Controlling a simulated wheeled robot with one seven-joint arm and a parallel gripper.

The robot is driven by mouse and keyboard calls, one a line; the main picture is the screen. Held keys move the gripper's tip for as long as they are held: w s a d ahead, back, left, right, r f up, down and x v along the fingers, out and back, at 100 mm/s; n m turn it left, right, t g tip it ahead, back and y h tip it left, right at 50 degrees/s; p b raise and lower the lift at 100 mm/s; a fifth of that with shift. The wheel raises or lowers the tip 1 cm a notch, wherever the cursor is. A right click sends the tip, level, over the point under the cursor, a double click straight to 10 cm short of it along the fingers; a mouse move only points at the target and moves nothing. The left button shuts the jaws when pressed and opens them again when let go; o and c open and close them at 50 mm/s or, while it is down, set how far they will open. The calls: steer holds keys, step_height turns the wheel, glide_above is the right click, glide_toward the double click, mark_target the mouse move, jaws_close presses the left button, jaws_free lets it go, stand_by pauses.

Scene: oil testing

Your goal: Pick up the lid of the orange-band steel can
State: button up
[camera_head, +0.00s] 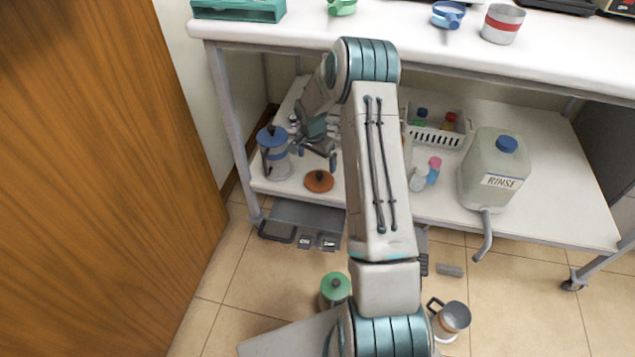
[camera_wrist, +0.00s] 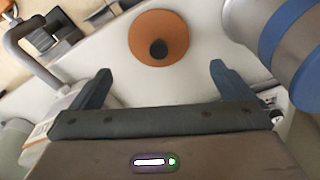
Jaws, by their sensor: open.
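The orange lid (camera_head: 319,181) with a dark knob lies on the lower shelf, near its front edge. It also shows in the wrist view (camera_wrist: 158,38), beyond and between my fingertips. My gripper (camera_head: 318,163) is open and empty, just behind the lid in the head view; its two dark fingers (camera_wrist: 160,80) show apart in the wrist view. Nothing is between them. A steel can with an orange band (camera_head: 451,319) appears to stand low in the head view, on the robot's deck or floor; it has no lid on it.
A blue-lidded steel can (camera_head: 273,152) stands left of the lid, close to my gripper; its blue band (camera_wrist: 290,25) shows in the wrist view. The upper tabletop (camera_head: 400,35) overhangs.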

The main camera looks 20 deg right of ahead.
mark_target(319, 174)
steer(key=f, duration=0.3)
steer(key=shift+d+b, duration=0.3)
steer(key=shift+d, duration=0.05)
steer(key=shift+w+d+f+b, duration=0.15)
steer(key=shift+f+b, duration=0.3)
steer(key=shift+f, duration=1.1)
steer(key=shift+w+d+f+b, duration=0.15)
steer(key=shift+f+b, duration=0.25)
steer(key=shift+f, duration=1.15)
steer(key=c, duration=0.7)
